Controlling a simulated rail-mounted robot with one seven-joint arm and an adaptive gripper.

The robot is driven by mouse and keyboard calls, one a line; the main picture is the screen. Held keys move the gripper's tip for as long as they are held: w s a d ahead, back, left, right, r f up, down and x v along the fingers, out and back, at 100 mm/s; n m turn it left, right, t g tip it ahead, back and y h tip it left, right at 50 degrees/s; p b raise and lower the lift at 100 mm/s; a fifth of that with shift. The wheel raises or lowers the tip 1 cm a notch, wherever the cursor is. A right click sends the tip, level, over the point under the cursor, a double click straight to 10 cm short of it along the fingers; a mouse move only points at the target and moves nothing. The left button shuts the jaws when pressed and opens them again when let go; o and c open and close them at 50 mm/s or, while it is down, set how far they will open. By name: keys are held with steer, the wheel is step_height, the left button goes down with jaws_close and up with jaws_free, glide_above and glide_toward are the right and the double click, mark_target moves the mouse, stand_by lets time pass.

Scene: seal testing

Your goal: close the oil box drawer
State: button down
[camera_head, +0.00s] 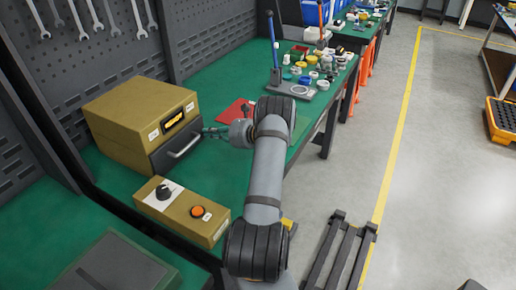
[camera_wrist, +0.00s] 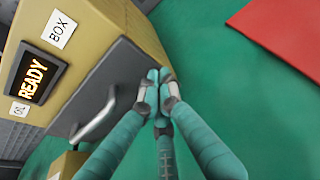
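The oil box (camera_head: 125,115) is a tan box at the left of the green bench. Its label display reads READY in the wrist view (camera_wrist: 35,75). The dark grey drawer front (camera_head: 160,160) sits in its lower front, with a pale bar handle (camera_head: 184,146); the drawer front also shows in the wrist view (camera_wrist: 100,85). It looks close to the box face; any small gap is hard to judge. My gripper (camera_head: 207,132) is just right of the handle. In the wrist view its teal fingers (camera_wrist: 158,90) meet at the tips beside the drawer front's edge, with nothing visible between them; contact is unclear.
A tan control box (camera_head: 180,210) with a black knob and an orange button stands in front of the oil box. A red sheet (camera_head: 236,111) lies behind my gripper. Small parts and a blue-handled press (camera_head: 275,55) stand farther back. Green bench surface is clear around my fingers.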

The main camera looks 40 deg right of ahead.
steer(key=shift+w+a+r, duration=0.1)
stand_by(0.3)
steer(key=shift+s+d, duration=0.2)
steer(key=shift+s, duration=0.25)
steer(key=v, duration=0.8)
steer(key=b+v, duration=0.1)
steer(key=v, duration=0.4)
steer(key=shift+s+d+f, duration=0.15)
steer(key=shift+f, duration=0.25)
steer(key=x, duration=0.9)
steer(key=p+x, duration=0.1)
steer(key=x, duration=0.3)
steer(key=shift+w+a+r, duration=0.2)
steer(key=shift+w+r, duration=0.05)
steer(key=shift+r, duration=0.05)
steer(key=shift+w, duration=0.3)
steer(key=shift+s, duration=0.1)
steer(key=shift+a, duration=0.1)
